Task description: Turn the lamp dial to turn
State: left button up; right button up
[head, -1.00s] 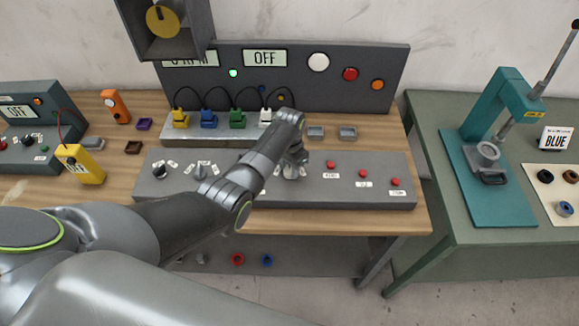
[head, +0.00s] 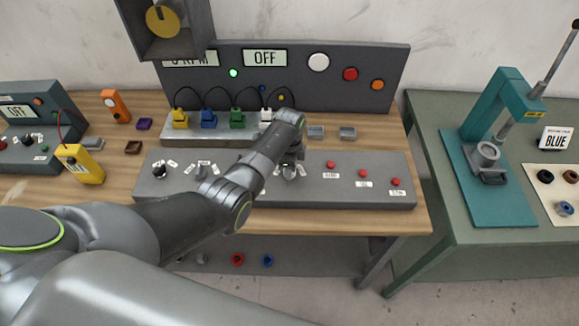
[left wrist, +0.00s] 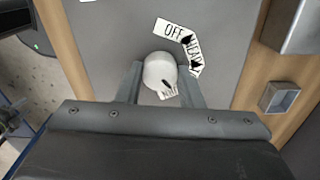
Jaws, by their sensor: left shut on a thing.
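My left gripper (left wrist: 158,84) is shut on a pale rounded dial (left wrist: 157,66), with one finger on each side of it. My right gripper is not in view.
Another dial (head: 201,171) and a black knob (head: 160,171) stand to the left on the panel, with red buttons (head: 362,173) to the right. Behind are coloured plugs with cables and an upright board (head: 345,98) with round lamps and an OFF display (head: 265,58).

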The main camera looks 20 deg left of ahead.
pick_arm(q)
jog(key=shift+m, duration=1.5)
jog(key=o, duration=1)
jog(key=shift+c, duration=0.2)
